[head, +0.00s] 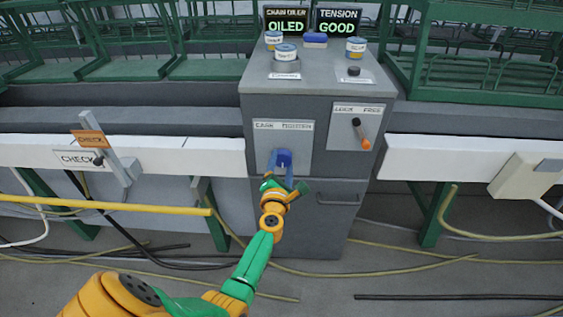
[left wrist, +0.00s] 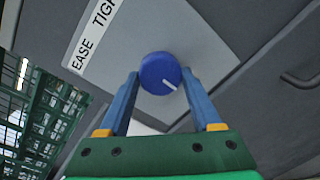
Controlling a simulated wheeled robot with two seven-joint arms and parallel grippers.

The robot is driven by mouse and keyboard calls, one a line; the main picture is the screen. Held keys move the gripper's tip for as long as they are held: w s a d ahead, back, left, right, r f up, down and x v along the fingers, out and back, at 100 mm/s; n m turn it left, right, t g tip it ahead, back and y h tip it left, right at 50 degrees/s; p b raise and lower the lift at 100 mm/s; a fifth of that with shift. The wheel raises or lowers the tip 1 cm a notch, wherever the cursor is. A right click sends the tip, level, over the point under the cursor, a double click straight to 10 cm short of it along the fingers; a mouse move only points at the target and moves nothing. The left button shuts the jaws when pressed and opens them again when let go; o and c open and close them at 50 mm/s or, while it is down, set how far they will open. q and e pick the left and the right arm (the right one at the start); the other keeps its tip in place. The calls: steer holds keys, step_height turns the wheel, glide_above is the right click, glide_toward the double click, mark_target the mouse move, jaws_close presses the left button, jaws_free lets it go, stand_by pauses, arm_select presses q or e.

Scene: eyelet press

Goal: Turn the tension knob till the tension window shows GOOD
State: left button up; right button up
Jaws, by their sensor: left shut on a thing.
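The blue tension knob (head: 284,158) sits on a light plate on the front of the grey cabinet, under a label that reads EASE and TIGHTEN. In the left wrist view the knob (left wrist: 160,74) shows a white pointer line toward its lower right. My left gripper (head: 284,178) is at the knob, with one blue finger on each side, shut on it. Its fingers also show in the left wrist view (left wrist: 158,88). The tension window (head: 339,22) on top of the cabinet reads GOOD in green. My right gripper is not in view.
A second window (head: 286,22) reads OILED. A lever with an orange tip (head: 362,134) is right of the knob, under LOCK and FREE. Several small tins stand on the cabinet top (head: 262,90). A CHECK lever (head: 110,155) is at left. Hoses lie on the floor.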

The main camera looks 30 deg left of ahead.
arm_select(q)
steer(key=shift+m, duration=0.3)
stand_by(0.4)
steer(key=o, duration=1.4)
steer(key=shift+c, duration=0.2)
steer(key=p+v, duration=0.1)
steer(key=v, duration=0.6)
